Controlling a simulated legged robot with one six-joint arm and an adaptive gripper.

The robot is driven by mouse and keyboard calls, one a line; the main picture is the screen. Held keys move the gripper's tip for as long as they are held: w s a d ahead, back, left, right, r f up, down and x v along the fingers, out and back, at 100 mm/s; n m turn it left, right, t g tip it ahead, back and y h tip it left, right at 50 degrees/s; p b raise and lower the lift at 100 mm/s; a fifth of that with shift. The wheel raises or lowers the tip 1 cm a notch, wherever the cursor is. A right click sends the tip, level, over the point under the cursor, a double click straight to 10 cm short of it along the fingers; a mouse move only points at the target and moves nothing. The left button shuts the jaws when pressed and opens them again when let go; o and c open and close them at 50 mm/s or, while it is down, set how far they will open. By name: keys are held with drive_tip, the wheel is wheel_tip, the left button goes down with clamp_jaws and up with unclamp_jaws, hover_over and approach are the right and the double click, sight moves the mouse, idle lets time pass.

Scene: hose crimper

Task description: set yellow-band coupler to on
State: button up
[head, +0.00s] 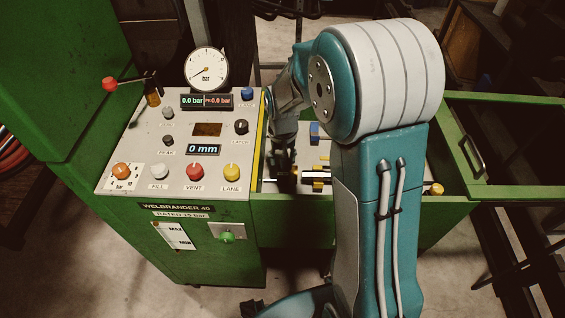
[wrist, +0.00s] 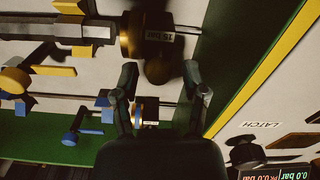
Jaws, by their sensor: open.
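The yellow-marked coupler shows in the head view (head: 318,183) as a small yellow piece on a rod in the green trough, partly behind my arm. In the wrist view, a grey fitting with yellow parts (wrist: 82,51) lies at the upper left, with a yellow lever (wrist: 50,71) below it. I cannot tell the coupler's setting. My gripper (wrist: 162,72) is open and empty, its fingers apart. Its tips are near a dark round part with a gold band and a "15 bar" label (wrist: 158,37), right of the yellow lever. In the head view my gripper (head: 283,168) hangs over the trough's left end.
Blue-marked fittings (wrist: 85,122) sit on a parallel rod in the wrist view; a blue piece (head: 315,132) shows in the head view. The control panel (head: 215,155) with knobs and a gauge (head: 206,70) stands left of the trough. A green side frame (head: 500,191) is at right.

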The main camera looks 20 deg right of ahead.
sight(296, 168)
drive_tip(key=shift+f, duration=1.25)
clamp_jaws()
drive_tip(key=shift+s+d, duration=0.25)
drive_tip(key=shift+d, duration=0.55)
drive_tip(key=shift+s+d, duration=0.25)
drive_tip(key=shift+d, duration=0.55)
unclamp_jaws()
drive_tip(key=shift+r, duration=0.1)
drive_tip(key=shift+d, duration=0.25)
